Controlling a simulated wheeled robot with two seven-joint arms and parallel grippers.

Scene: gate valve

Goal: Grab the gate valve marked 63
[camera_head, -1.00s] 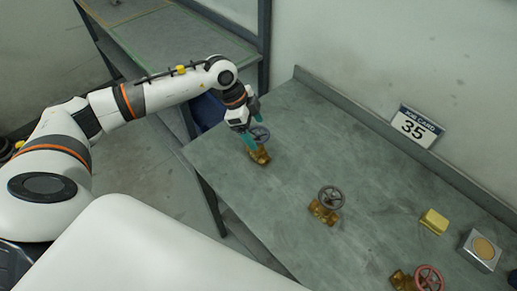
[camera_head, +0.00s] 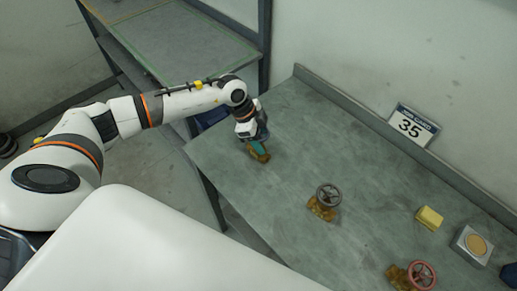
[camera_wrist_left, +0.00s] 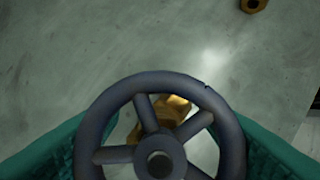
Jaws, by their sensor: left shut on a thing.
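My left gripper (camera_head: 256,144) has teal fingers and is shut on the dark blue-grey handwheel of a brass gate valve (camera_head: 261,157) near the table's left edge. In the left wrist view the handwheel (camera_wrist_left: 148,84) sits between the two fingers, with part of the brass body (camera_wrist_left: 170,110) showing through its spokes. Another brass valve with a dark grey wheel (camera_head: 327,195) stands mid-table. A third, with a red wheel (camera_head: 421,274), stands at the front right. I cannot read a number on any valve. My right gripper is not in view.
The grey-green table (camera_head: 300,140) has a raised back edge. A card reading 35 (camera_head: 411,125) leans there. A yellow block (camera_head: 430,218) and a silver box with a tan round top (camera_head: 473,245) stand at the right. The table between the left and middle valves is clear.

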